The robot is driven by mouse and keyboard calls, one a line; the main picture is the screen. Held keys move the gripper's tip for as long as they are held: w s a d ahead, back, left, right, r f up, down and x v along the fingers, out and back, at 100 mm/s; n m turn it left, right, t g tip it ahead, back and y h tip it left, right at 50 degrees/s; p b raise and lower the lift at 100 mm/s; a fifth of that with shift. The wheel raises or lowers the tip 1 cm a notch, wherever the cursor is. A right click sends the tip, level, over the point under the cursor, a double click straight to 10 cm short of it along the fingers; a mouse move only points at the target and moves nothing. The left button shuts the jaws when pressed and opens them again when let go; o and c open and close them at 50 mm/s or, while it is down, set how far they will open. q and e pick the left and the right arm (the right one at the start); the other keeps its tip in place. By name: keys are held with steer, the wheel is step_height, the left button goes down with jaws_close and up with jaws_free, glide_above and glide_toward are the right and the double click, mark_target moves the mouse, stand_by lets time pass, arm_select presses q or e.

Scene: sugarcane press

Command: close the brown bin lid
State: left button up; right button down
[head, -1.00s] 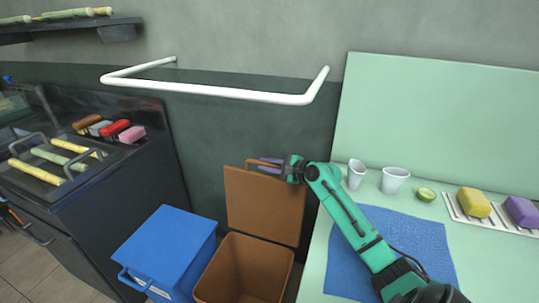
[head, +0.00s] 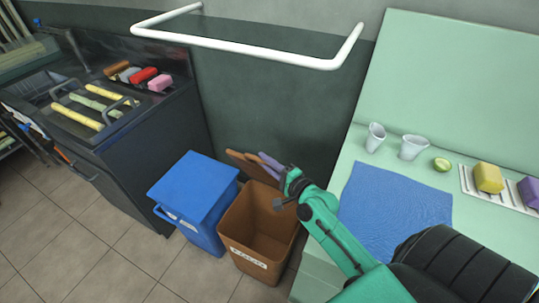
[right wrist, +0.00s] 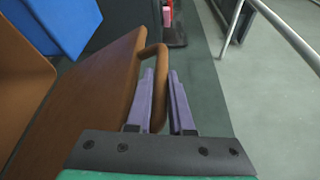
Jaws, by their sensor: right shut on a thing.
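The brown bin (head: 240,232) stands open on the floor, its inside visible in the head view. Its brown lid (head: 240,160) is raised at the back and shows almost edge-on, tilted forward. The right wrist view shows the lid's flat face (right wrist: 85,95) and its looped handle (right wrist: 159,110). My right gripper (head: 268,161) is at the lid's edge. Its purple fingers (right wrist: 161,78) lie on either side of the handle's bar and are shut on it. My left gripper is in neither view.
A blue bin (head: 195,195) with its lid down stands just left of the brown bin. A light green counter (head: 345,165) with a blue mat (head: 395,200) is to the right. A white rail (head: 250,48) runs above. Tiled floor (head: 120,245) is clear at front left.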

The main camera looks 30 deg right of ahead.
steer(key=c, duration=0.8)
jaws_free()
steer(key=b+v, duration=0.1)
steer(key=v, duration=1.3)
steer(key=shift+s, duration=0.25)
